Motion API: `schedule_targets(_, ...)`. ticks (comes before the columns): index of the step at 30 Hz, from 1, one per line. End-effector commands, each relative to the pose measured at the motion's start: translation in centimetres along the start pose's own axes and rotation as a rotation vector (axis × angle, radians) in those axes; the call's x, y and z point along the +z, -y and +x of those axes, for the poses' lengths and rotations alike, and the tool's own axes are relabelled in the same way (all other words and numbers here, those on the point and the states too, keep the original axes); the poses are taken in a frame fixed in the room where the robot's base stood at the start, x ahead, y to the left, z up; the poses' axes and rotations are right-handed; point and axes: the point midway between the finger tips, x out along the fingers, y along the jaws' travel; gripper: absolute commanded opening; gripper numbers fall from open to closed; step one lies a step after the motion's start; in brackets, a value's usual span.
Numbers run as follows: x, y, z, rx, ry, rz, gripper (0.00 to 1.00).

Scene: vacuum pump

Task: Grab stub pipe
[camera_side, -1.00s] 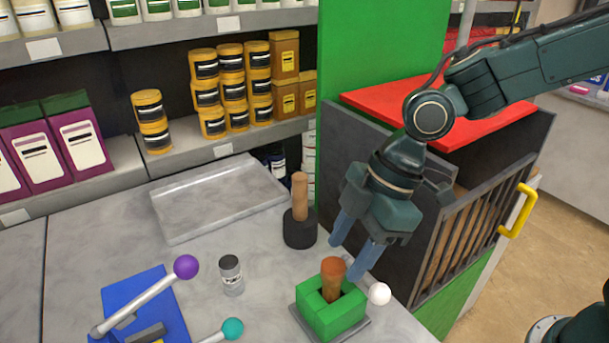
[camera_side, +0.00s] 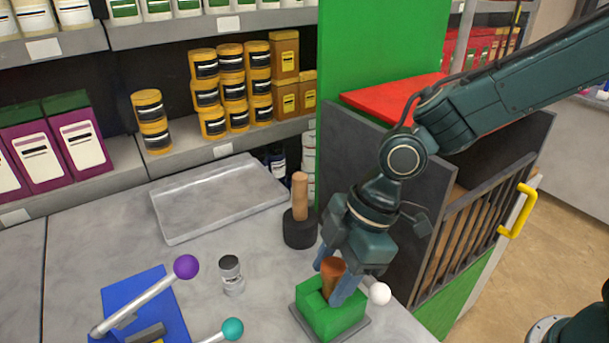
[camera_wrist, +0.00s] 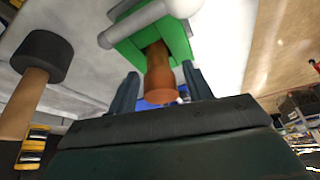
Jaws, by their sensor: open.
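The stub pipe is most likely the short orange-brown cylinder (camera_side: 331,270) standing upright in the green block (camera_side: 334,318). In the wrist view the cylinder (camera_wrist: 159,75) shows between my fingers, its lower end in a dark opening of the green block (camera_wrist: 178,42). My gripper (camera_side: 333,281) is above the block with its blue fingers on either side of the cylinder. In the wrist view the gripper (camera_wrist: 160,90) is open, with a gap between each finger and the cylinder.
A dark round base with a wooden peg (camera_side: 300,205) stands just left of my gripper. A small grey-lidded jar (camera_side: 231,275), an empty grey tray (camera_side: 215,200) and a purple-knobbed lever (camera_side: 140,297) are further left. A white ball knob (camera_side: 379,293) sits close right of the block.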

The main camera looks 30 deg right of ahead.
Motion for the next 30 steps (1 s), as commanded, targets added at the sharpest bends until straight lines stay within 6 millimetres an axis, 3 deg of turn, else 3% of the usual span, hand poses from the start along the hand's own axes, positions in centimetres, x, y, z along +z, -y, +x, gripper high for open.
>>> schedule_targets(9,0.00,0.00,-0.03,0.000,0.000,0.000,0.48)
schedule_targets(15,0.00,0.00,-0.03,0.000,0.000,0.000,0.09)
schedule_targets(17,0.00,0.00,-0.04,0.000,0.000,0.000,0.00)
schedule_targets(30,-0.30,-0.04,-0.62,0.001,-0.002,-0.001,0.00)
